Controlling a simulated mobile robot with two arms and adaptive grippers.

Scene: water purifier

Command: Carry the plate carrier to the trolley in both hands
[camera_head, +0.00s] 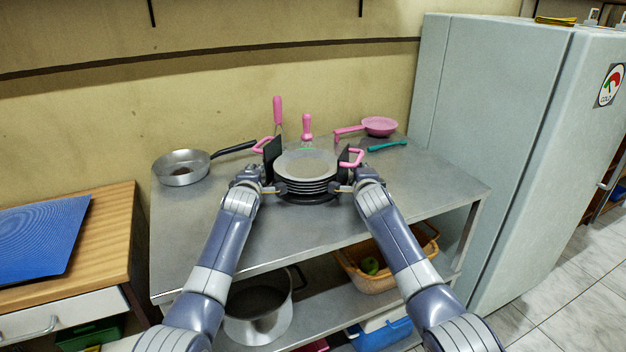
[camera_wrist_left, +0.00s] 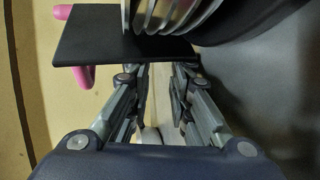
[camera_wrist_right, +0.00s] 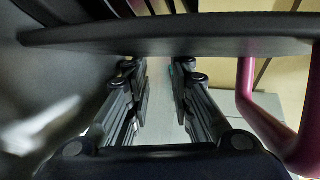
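The plate carrier (camera_head: 271,152) is black with pink handles at its two sides. It stands on the steel table and holds a stack of grey plates (camera_head: 306,166). My left gripper (camera_head: 275,188) is at its left side. In the left wrist view its fingers (camera_wrist_left: 157,78) are apart, close to the carrier's black side panel (camera_wrist_left: 100,38), with a pink handle off to the left. My right gripper (camera_head: 338,187) is at its right side. In the right wrist view its fingers (camera_wrist_right: 157,70) are apart below a black panel edge, and the pink handle (camera_wrist_right: 265,118) is outside them. I cannot identify the trolley.
On the steel table (camera_head: 425,185) are a pan (camera_head: 182,168) at left, a pink strainer (camera_head: 380,126) and a teal utensil (camera_head: 388,145) behind right. A fridge (camera_head: 510,120) stands right, a wooden cabinet (camera_head: 112,225) left. A pot (camera_head: 258,312) and an orange basket (camera_head: 368,282) sit below.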

